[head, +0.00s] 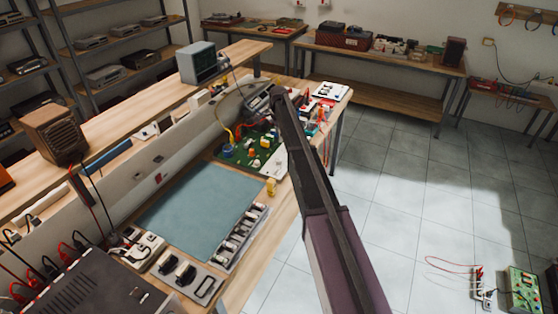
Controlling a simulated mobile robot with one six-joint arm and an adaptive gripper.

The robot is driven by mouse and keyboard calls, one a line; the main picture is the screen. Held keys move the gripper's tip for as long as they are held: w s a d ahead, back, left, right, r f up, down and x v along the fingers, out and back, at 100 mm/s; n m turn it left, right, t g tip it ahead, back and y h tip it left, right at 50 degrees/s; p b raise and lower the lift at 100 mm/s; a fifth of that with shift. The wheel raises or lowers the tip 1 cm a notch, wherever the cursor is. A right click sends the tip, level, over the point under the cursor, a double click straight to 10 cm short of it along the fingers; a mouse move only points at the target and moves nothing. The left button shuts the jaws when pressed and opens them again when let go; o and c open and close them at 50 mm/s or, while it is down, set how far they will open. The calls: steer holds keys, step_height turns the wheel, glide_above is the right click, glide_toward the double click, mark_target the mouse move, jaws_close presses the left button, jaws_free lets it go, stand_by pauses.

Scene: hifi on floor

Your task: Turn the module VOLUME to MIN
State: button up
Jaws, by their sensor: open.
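A green module (525,290) with a pale top edge and small controls lies on the tiled floor at the lower right, cut by the frame edge. A green circuit board (240,158) with several coloured parts sits on the workbench. No VOLUME lettering can be read on either, and no knob setting can be made out. A long dark link of my own arm (335,240) rises from the bottom middle towards the bench's far end. I cannot make out my gripper's fingers anywhere in this view.
The workbench holds a blue-grey mat (200,205), a dark instrument with red leads (85,285) and a power strip. A small item with red leads (480,285) lies beside the floor module. Tables and shelves line the walls. The floor (400,190) in the middle is clear.

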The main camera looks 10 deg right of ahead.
mark_target(279, 159)
steer(key=shift+f+b, duration=6.65)
steer(key=shift+f, duration=0.1)
jaws_close()
